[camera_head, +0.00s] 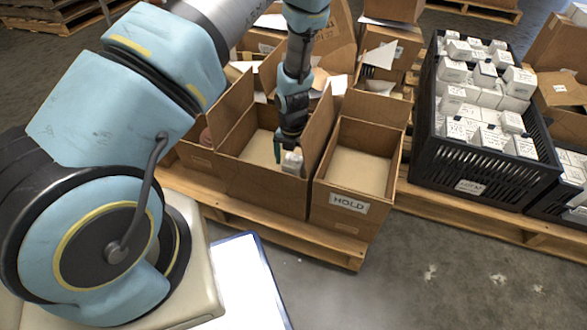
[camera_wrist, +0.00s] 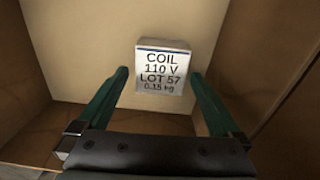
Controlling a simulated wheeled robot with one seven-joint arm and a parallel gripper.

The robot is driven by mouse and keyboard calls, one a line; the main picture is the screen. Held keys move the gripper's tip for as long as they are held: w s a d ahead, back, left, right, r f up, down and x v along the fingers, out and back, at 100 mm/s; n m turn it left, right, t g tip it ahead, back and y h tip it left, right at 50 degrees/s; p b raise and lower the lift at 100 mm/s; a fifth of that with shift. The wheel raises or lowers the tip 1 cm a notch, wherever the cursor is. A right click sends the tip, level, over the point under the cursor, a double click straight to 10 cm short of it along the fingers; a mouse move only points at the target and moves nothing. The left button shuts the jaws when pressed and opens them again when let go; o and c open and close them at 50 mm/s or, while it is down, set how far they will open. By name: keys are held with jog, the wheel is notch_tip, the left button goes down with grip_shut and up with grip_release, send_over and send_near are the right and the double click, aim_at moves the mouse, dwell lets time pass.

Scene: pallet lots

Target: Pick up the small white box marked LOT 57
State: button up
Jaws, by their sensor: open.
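The small white box (camera_wrist: 163,68) shows in the wrist view with the print COIL, 110 V, LOT 57, 0.15 kg. It lies inside an open cardboard box (camera_head: 262,187), near that box's right wall; the small white box also shows in the head view (camera_head: 292,162). My gripper (camera_wrist: 160,82) is open, its two green fingers to the left and right of the white box's near part. I cannot tell whether the fingers touch it. In the head view my gripper (camera_head: 284,150) reaches down into the cardboard box.
A cardboard box marked HOLD (camera_head: 349,203) stands to the right, looking empty. A black crate (camera_head: 480,178) with many small white boxes stands further right. The boxes rest on a wooden pallet (camera_head: 300,244). More open cartons stand behind.

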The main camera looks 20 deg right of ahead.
notch_tip(320, 180, down, 2)
jog(key=shift+f, duration=0.15)
jog(key=c, duration=1.4)
